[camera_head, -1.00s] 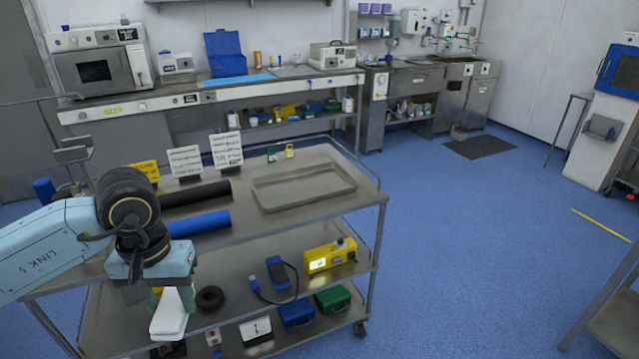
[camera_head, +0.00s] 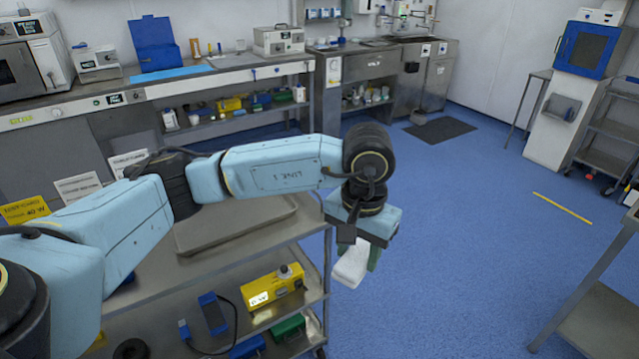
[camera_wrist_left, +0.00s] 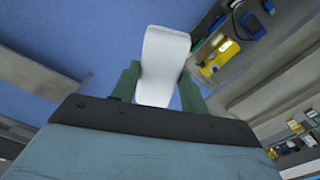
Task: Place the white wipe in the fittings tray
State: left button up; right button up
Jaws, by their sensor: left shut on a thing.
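The white wipe (camera_head: 351,264) hangs below my left gripper (camera_head: 358,258), which is shut on it. In the left wrist view the white wipe (camera_wrist_left: 163,60) sticks out between the two green fingers. The gripper is in the air, to the right of the steel trolley and over the blue floor. A shallow metal tray (camera_head: 235,228), apparently the fittings tray, lies on the trolley top to the left of the gripper. My left arm crosses in front of the tray's far part. What I see of its inside is empty. My right gripper is not in view.
The trolley's lower shelf holds a yellow device (camera_head: 273,287), a blue handheld unit (camera_head: 212,313) and a green case (camera_head: 288,326). Signs (camera_head: 78,188) stand at the trolley's far left. Another steel table (camera_head: 590,300) is at right. Open floor lies between.

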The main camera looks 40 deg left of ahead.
aim_at(232, 216)
jog(key=u, duration=0.15)
jog(key=i, duration=1.2)
jog(key=u, duration=1.2)
jog(key=i, duration=0.35)
jog(key=u, duration=0.4)
